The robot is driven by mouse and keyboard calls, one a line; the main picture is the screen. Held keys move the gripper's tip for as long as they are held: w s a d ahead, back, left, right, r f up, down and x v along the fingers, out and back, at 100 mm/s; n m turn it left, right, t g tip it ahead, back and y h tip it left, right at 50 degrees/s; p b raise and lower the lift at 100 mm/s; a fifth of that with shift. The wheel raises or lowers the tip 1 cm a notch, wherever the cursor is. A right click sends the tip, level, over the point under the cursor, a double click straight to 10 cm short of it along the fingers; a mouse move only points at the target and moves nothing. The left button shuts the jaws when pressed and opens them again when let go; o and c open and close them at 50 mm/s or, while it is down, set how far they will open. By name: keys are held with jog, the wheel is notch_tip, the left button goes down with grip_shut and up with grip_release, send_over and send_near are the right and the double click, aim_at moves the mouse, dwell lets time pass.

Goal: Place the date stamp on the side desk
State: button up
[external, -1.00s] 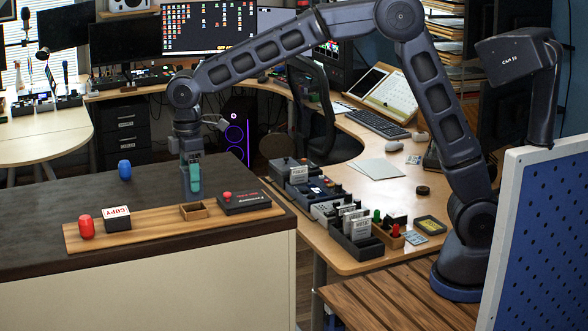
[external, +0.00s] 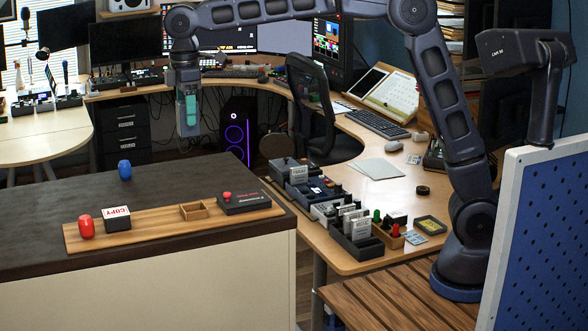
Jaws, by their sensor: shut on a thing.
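My gripper (external: 188,122) hangs fingers-down in the air above the back edge of the dark-topped counter (external: 165,180). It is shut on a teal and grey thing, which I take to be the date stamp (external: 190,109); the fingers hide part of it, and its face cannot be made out. A small open wooden box (external: 194,211) on the counter's wooden board (external: 160,224) looks empty. A pale, round-ended desk (external: 35,148) stands at the far left, and a long curved wooden desk (external: 350,185) runs along the right; no label shows which is the side desk.
On the counter are a red stamp (external: 86,227), a COPY block (external: 117,219), a dark box with a red knob (external: 245,203) and a blue stamp (external: 124,169). The curved desk's front holds several trays and stamps. A black chair (external: 310,105) stands behind. The pale desk's near part is clear.

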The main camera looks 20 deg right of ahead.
jog(key=w+d+f+m, duration=0.2)
jog(key=w+d+f, duration=0.2)
jog(key=w+d, duration=0.5)
jog(key=w+d+f+m, duration=0.3)
jog(key=w+d+f, duration=0.1)
jog(key=w, duration=0.9)
jog(key=w+d+f+m, duration=0.2)
jog(key=w+d+f, duration=0.2)
jog(key=w+d, duration=0.45)
jog(key=w+d+f+m, duration=0.2)
jog(key=w+d+f, duration=0.2)
jog(key=w+d, duration=0.45)
jog(key=w+d+f+m, duration=0.2)
jog(key=w+d+f, duration=0.1)
jog(key=w+d, duration=0.55)
jog(key=w+d+f+m, duration=0.15)
jog(key=d+f, duration=0.35)
jog(key=d, duration=0.9)
jog(key=d+f+m, duration=0.3)
jog(key=d+f, duration=0.1)
jog(key=d, duration=1.1)
jog(key=w+d+f+m, duration=0.1)
jog(key=d+f+m, duration=0.3)
jog(key=d, duration=1)
jog(key=shift+n, duration=0.75)
notch_tip(320, 180, down, 20)
jog(key=shift+f, duration=0.15)
